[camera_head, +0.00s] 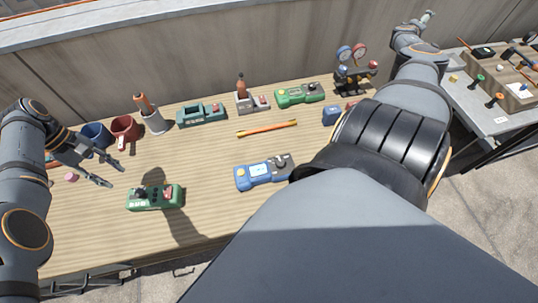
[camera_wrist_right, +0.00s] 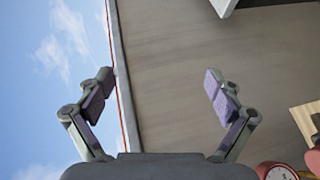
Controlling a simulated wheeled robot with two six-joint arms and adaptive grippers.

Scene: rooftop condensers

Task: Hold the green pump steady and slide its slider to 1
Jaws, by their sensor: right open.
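A green device (camera_head: 155,197) with a black knob and a red part lies at the front left of the wooden table. A second, brighter green device (camera_head: 300,94) with a yellow button lies at the back. I cannot tell which one is the green pump, and no slider marks are readable. My left gripper (camera_head: 116,176) is open and empty, just up and left of the front green device, apart from it. My right gripper (camera_wrist_right: 158,80) is open and empty in the right wrist view, facing the wall and sky. In the head view my right arm reaches past the table's back right.
A blue device (camera_head: 258,175), a teal device (camera_head: 201,114), an orange-yellow bar (camera_head: 267,128), a red mug (camera_head: 124,129), a blue mug (camera_head: 97,135) and a gauge stand (camera_head: 353,75) occupy the table. The table's middle has free room. A second table (camera_head: 500,120) stands right.

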